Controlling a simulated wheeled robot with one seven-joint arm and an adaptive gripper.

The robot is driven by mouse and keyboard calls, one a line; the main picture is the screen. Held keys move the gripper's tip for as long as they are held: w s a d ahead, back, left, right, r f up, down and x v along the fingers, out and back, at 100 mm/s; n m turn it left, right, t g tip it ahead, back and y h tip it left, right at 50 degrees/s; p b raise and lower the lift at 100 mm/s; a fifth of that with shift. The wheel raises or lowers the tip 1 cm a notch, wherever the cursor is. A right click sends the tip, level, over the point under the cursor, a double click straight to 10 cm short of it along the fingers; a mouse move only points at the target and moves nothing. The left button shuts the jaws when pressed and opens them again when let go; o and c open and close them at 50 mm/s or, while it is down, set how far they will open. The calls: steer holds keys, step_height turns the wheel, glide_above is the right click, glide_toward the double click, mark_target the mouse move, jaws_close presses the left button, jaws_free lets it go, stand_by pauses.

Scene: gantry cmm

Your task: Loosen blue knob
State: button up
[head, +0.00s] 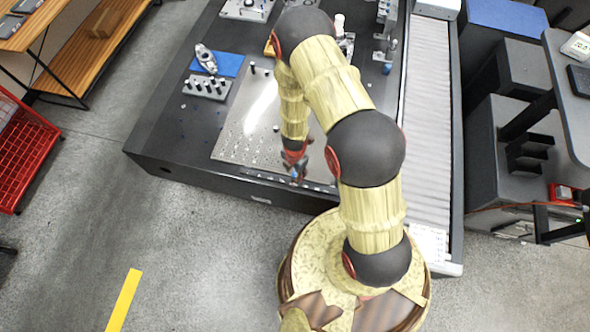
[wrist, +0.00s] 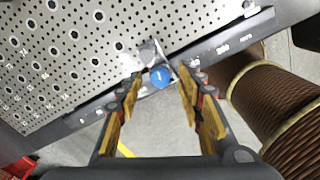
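The blue knob (wrist: 160,76) shows in the wrist view as a round blue cap beside a grey metal fitting (wrist: 148,55), at the front edge of the perforated metal plate (wrist: 60,60). My gripper (wrist: 161,82) is open. Its two yellow-padded fingers stand to the left and right of the knob in the picture, with gaps on both sides. I cannot tell how far the fingertips are from it in depth. In the head view my gripper (head: 293,170) points down at the front edge of the plate (head: 235,140), and the knob is hard to make out there.
The dark machine base (head: 165,130) carries the plate. A grey block with several black pegs (head: 207,87) and a blue pad (head: 230,65) lie at the back left. A pleated grey cover (head: 428,130) runs along the right. Open floor (head: 190,240) lies in front.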

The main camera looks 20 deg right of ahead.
mark_target(295, 174)
steer(key=shift+m, duration=0.7)
steer(key=w+d+r+m+t+h+b, duration=0.1)
steer(key=w+d+r+m, duration=0.2)
steer(key=r, duration=0.6)
steer(key=w+d+r+m+t+h+b, duration=0.1)
steer(key=w+d+r+m+t+b, duration=0.1)
steer(key=r, duration=0.7)
steer(key=w+d+r+m+t+h+b, duration=0.1)
steer(key=w+d+r+m+b, duration=0.1)
steer(key=r, duration=0.7)
steer(key=shift+w+d+m+t+h, duration=0.4)
steer(key=shift+w+d+m, duration=0.6)
steer(key=shift+w, duration=0.8)
steer(key=shift+a+r, duration=0.1)
steer(key=shift+a, duration=0.05)
